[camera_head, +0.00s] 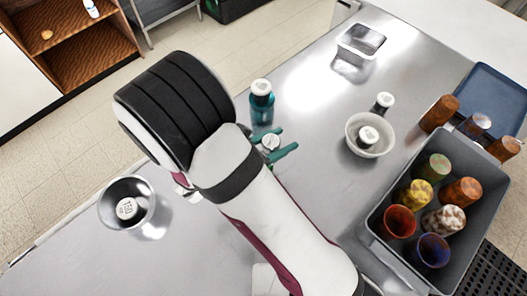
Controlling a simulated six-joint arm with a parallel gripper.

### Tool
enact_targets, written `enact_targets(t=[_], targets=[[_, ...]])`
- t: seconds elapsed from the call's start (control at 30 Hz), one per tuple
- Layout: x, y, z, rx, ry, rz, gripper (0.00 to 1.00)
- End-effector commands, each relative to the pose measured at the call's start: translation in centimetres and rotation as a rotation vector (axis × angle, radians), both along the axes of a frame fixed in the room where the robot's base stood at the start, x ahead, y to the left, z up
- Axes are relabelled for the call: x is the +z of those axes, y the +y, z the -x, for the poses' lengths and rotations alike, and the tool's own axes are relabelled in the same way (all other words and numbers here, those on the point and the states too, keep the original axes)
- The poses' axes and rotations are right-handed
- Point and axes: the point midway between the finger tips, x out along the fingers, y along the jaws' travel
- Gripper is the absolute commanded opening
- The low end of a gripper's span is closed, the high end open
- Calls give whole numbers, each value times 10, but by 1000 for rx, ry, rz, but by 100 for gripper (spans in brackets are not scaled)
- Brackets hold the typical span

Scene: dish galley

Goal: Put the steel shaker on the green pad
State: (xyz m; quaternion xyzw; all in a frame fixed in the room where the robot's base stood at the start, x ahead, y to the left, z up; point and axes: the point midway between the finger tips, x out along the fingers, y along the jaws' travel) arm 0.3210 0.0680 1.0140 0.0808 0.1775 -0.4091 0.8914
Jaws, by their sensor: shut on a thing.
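My gripper (277,145) has teal fingers and is low over the steel counter, near the middle of the view. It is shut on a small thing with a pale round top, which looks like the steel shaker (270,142). The arm and fingers hide most of its body, and I cannot tell whether it touches the counter. A teal bottle with a white lid (262,104) stands just beyond the fingers.
A steel bowl (112,190) at left and a white bowl (354,128) at right each hold a white-lidded container. A dark white-lidded shaker (382,103) stands behind the white bowl. A grey crate (482,215) of cups is at right. A steel pan (362,38) stands far back.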

Motion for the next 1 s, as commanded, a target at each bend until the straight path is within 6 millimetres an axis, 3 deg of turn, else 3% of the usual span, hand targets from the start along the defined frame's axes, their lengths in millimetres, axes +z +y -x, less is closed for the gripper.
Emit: enact_targets(t=[0.1,0.2,0.43,0.77,0.8,0.93,1.0], targets=[[-16,26,-6,0,-1,0,0],[-24,36,-9,-1,1,2,0],[-63,38,-9,-2,2,1,0],[-67,38,-9,-2,1,-1,0],[-67,38,-9,-3,0,-1,54],[-67,38,-9,-3,0,-1,78],[-67,38,-9,-3,0,-1,81]])
